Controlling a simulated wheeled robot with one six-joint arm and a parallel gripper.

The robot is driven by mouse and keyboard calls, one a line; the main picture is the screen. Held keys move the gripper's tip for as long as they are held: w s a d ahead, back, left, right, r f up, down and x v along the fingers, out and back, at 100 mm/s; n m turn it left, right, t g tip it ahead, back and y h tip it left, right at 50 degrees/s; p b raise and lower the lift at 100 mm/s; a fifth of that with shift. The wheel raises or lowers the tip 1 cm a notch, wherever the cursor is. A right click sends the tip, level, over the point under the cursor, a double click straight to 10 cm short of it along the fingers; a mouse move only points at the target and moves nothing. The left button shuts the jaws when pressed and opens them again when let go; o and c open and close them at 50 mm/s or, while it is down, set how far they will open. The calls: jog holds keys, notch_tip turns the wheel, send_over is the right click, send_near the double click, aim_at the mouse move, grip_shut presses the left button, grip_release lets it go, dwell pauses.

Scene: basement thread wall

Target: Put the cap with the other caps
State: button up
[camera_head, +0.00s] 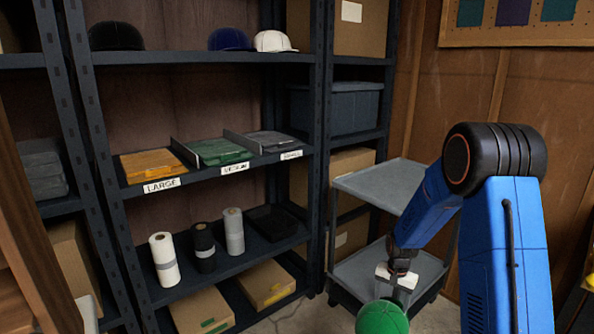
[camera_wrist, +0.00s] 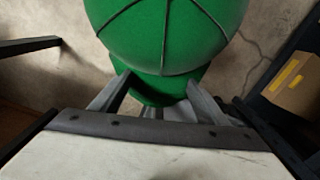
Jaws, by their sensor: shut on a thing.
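A green cap (camera_head: 382,318) hangs from my gripper (camera_head: 398,283) at the bottom of the head view, in front of the grey cart. In the wrist view the green cap (camera_wrist: 165,35) fills the top middle, and my gripper (camera_wrist: 158,98) is shut on its brim. The other caps sit on the top shelf (camera_head: 180,57) of the dark rack: a black cap (camera_head: 116,37) at the left, then a blue cap (camera_head: 230,40) and a white cap (camera_head: 273,41) side by side at the right. My gripper is well below and to the right of them.
The top shelf has free room between the black and blue caps. Below are labelled trays (camera_head: 152,163), several rolls (camera_head: 164,259) and cardboard boxes (camera_head: 265,283). A two-tier grey cart (camera_head: 378,180) stands right of the rack. A rack upright (camera_head: 322,140) stands between them.

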jog(key=w+a+f+n, duration=0.1)
jog(key=a+f+n, duration=0.1)
jog(key=f, duration=0.5)
jog(key=w+a+f+n, duration=0.1)
jog(key=a+f+n, duration=0.1)
jog(key=f+n, duration=0.3)
jog(key=shift+w+f, duration=0.4)
jog(key=shift+f, duration=0.55)
